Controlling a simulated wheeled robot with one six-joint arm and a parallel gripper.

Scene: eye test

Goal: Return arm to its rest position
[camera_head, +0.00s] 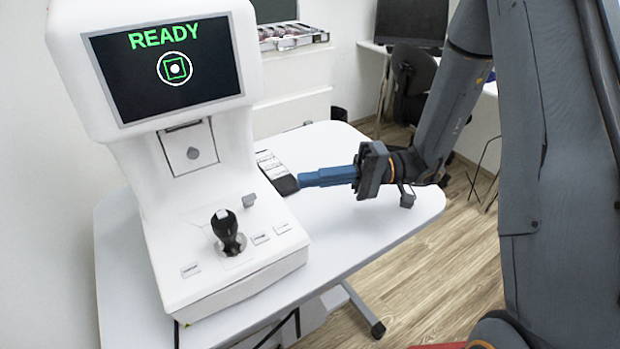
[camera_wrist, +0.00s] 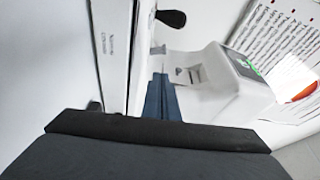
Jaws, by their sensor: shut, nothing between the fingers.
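My gripper (camera_head: 304,180) has blue fingers that are shut and empty. In the head view it reaches left over the white table, close to the right side of the white eye test machine (camera_head: 130,215). I cannot tell whether the fingertips touch anything. In the wrist view the blue fingers of my gripper (camera_wrist: 160,92) point at the machine's side. There the white machine (camera_wrist: 225,90) appears turned sideways. Its screen (camera_head: 165,68) reads READY in green above a circled square target. A black joystick (camera_head: 228,232) stands on its base.
The white table (camera_head: 375,235) has bare room to the right of the machine. A small dark and white item (camera_head: 277,173) lies beside the machine near the fingertips. A dark chair (camera_head: 412,80) and a desk with a monitor (camera_head: 412,22) stand behind. A printed chart (camera_wrist: 285,45) shows in the wrist view.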

